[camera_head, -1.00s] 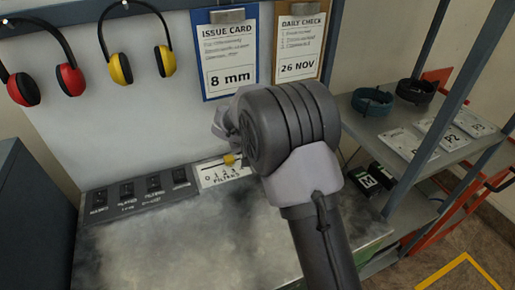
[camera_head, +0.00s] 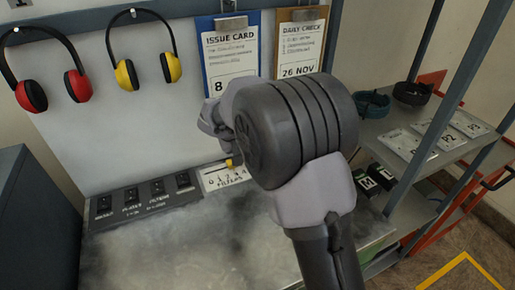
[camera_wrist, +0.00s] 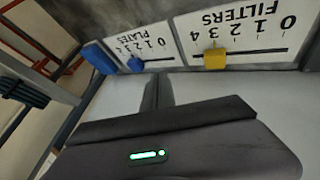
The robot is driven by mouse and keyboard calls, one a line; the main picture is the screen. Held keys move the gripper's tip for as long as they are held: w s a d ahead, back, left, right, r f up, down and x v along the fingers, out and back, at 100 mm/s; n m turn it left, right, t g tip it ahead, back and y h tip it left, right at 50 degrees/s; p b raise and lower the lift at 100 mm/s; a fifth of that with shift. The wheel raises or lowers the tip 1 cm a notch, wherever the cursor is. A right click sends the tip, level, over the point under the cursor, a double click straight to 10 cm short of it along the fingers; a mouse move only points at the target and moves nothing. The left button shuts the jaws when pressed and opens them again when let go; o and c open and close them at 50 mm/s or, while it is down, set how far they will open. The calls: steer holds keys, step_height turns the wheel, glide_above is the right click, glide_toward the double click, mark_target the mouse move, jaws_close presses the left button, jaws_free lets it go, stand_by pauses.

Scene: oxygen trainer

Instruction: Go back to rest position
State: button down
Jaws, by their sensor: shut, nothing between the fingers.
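My gripper (camera_head: 213,118) shows only in part in the head view, left of my large grey wrist joint, which hides much of it. It is shut and empty, in front of the back panel and above the bench. In the wrist view, the dark gripper body (camera_wrist: 160,145) with a green light fills the bottom. The FILTERS scale (camera_wrist: 255,35) appears upside down there, its yellow slider (camera_wrist: 215,58) near the 3. The PLATES scale (camera_wrist: 140,45) lies beside it with a blue slider (camera_wrist: 135,64). In the head view, the FILTERS label (camera_head: 226,178) lies below the gripper.
The bench top (camera_head: 180,250) is clear in front. Switches (camera_head: 157,188) line its back left. Red (camera_head: 77,86) and yellow (camera_head: 127,74) ear defenders and two clipboards hang on the panel. A shelf rack (camera_head: 440,125) with plates and dark bands stands close on the right.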

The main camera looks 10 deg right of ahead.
steer(key=s+d+r+m+y, duration=0.1)
steer(key=s+r, duration=0.3)
steer(key=s, duration=0.3)
steer(key=s+r+m+y, duration=0.1)
steer(key=s+r, duration=0.4)
steer(key=s, duration=0.3)
steer(key=s+d+r+m+y, duration=0.1)
steer(key=s+r+m, duration=0.1)
steer(key=s+r, duration=0.35)
steer(key=s+a+f+y, duration=0.1)
steer(key=s+a+y, duration=0.1)
steer(key=s, duration=0.6)
steer(key=s+a+f+m+y, duration=0.1)
steer(key=s+a, duration=0.2)
steer(key=s, duration=0.5)
steer(key=shift+f+y, duration=0.25)
steer(key=shift+y, duration=0.15)
steer(key=shift+s, duration=0.15)
